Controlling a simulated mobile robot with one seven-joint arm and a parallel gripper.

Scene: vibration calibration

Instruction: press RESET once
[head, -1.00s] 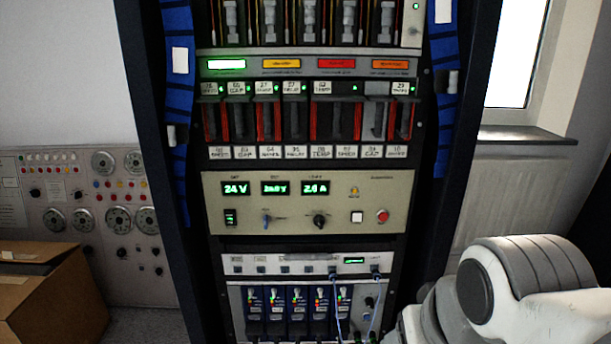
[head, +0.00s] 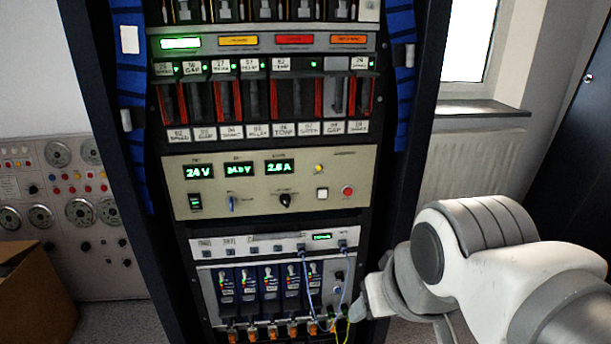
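The beige power supply panel (head: 265,187) is in the middle of the rack in the head view. It carries a white square button (head: 322,194) and a red round button (head: 347,191) at its right side. The small labels are too blurred to read, so I cannot tell which one is marked RESET. My arm comes in from the lower right. What seems to be the end of my gripper (head: 366,297) shows at the rack's lower right, below and apart from these buttons. Its fingers are not clear enough to tell open from shut.
The panel has green displays (head: 239,170), a black rocker switch (head: 195,203) and knobs. Below are a grey port strip (head: 265,243) and blue modules (head: 270,282) with cables. A cardboard box (head: 40,297) stands at left. A radiator (head: 465,165) is at right.

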